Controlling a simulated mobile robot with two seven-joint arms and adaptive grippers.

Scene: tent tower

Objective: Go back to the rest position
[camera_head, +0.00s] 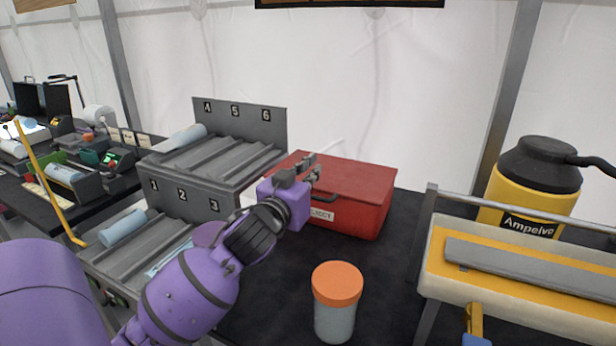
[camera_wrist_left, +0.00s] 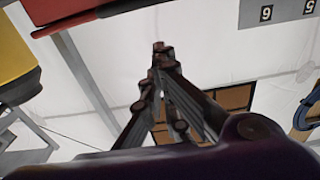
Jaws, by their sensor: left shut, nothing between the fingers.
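My left arm comes in from the lower left of the head view. Its gripper (camera_head: 312,168) is raised in front of the red box and hides part of its left side. The fingers are shut and hold nothing. The left wrist view also shows the closed fingers (camera_wrist_left: 160,50), with white tent wall behind them. My right gripper does not show in either view.
The red box (camera_head: 355,185) stands on the dark table (camera_head: 270,300). A grey numbered rack (camera_head: 200,205) with cylinders stands left. An orange-lidded jar (camera_head: 335,315) is in front, a yellow-orange tray (camera_head: 520,275) and a yellow Ampelvo container (camera_head: 535,190) right.

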